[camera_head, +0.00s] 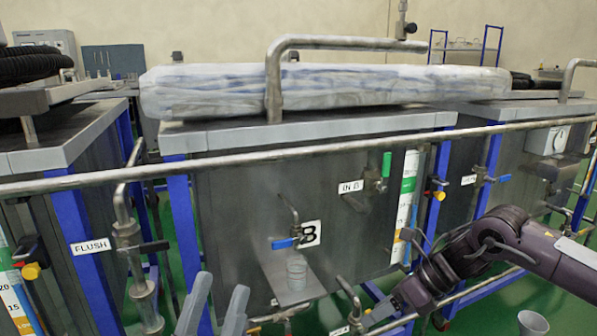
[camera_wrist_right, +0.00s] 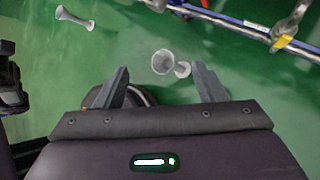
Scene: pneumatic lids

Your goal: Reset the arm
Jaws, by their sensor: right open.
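My left gripper (camera_head: 222,284) shows at the bottom of the head view as two grey fingers with a gap between them. It is open, with nothing seen between the fingers. My right arm (camera_head: 500,240) comes in from the right, in front of the tank, bent down to the left. My right gripper (camera_head: 385,312) is low at its end, near the lower pipe. In the right wrist view the right gripper (camera_wrist_right: 160,68) is open over the green floor, its two fingers wide apart and holding nothing.
Tank B (camera_head: 240,200) stands ahead with a long pipe rail (camera_head: 250,160) across its front. A blue-handled tap (camera_head: 287,242) sits above a clear cup (camera_head: 297,272) on a small shelf. A pale flared vessel (camera_wrist_right: 163,62) lies beyond the right fingers. A yellow-handled valve (camera_wrist_right: 281,43) is nearby.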

